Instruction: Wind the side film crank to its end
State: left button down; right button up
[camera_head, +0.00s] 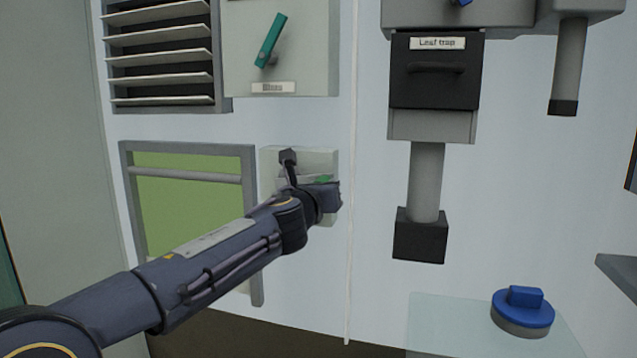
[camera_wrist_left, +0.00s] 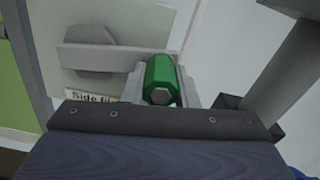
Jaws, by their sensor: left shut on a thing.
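The side film crank has a green faceted handle (camera_wrist_left: 160,80) on a grey arm (camera_wrist_left: 105,58), in front of a pale plate (camera_head: 300,160) on the wall. My left gripper (camera_wrist_left: 160,90) is shut on the green handle, with a finger on either side of it. A label partly reading "Side" (camera_wrist_left: 92,97) sits below the crank arm. The green side film window (camera_head: 190,210) with a grey roller bar (camera_head: 185,173) is left of the plate. My right gripper is out of view.
A louvre vent (camera_head: 160,55) and a teal lever (camera_head: 270,40) on a panel are above. A leaf trap box (camera_head: 436,70) with a pipe (camera_head: 426,180) hangs to the right. A blue-topped knob (camera_head: 523,310) is at lower right. Bare wall lies between the crank plate and the pipe.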

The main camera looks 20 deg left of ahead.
pick_arm(q)
jog(key=shift+f+m, duration=0.85)
jog(key=shift+m, duration=0.15)
jog(key=shift+d+f, duration=0.1)
jog(key=c, duration=1.1)
grip_release()
jog(key=shift+c, duration=0.2)
jog(key=shift+s, duration=0.15)
jog(key=s, duration=0.7)
jog(key=shift+s+d, duration=0.2)
jog(key=shift+d, duration=0.2)
